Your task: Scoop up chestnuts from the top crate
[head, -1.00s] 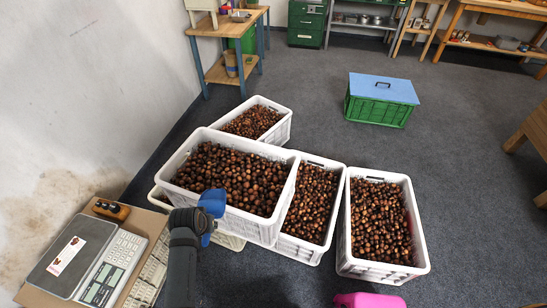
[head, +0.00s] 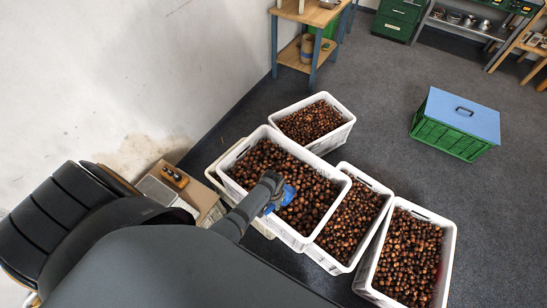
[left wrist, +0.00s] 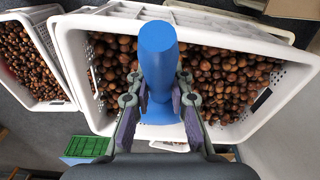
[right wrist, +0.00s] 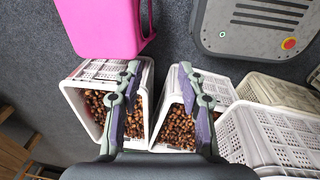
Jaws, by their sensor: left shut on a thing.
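The top crate (head: 292,234) is white and full of brown chestnuts (head: 262,165); it rests above other crates in the head view. My left gripper (head: 268,188) is at its front side, shut on a blue scoop (head: 287,196). In the left wrist view the scoop (left wrist: 158,55) stands between the fingers (left wrist: 158,108), in front of the chestnuts (left wrist: 225,75) and crate rim (left wrist: 250,40). Whether the scoop touches the chestnuts I cannot tell. My right gripper (right wrist: 158,75) is open and empty in the right wrist view, above chestnut crates; the head view does not show it.
White chestnut crates stand behind (head: 346,135), to the right (head: 340,262) and far right (head: 447,255). A green box with a blue lid (head: 460,115) is on the floor. A pink container (right wrist: 100,25) shows in the right wrist view.

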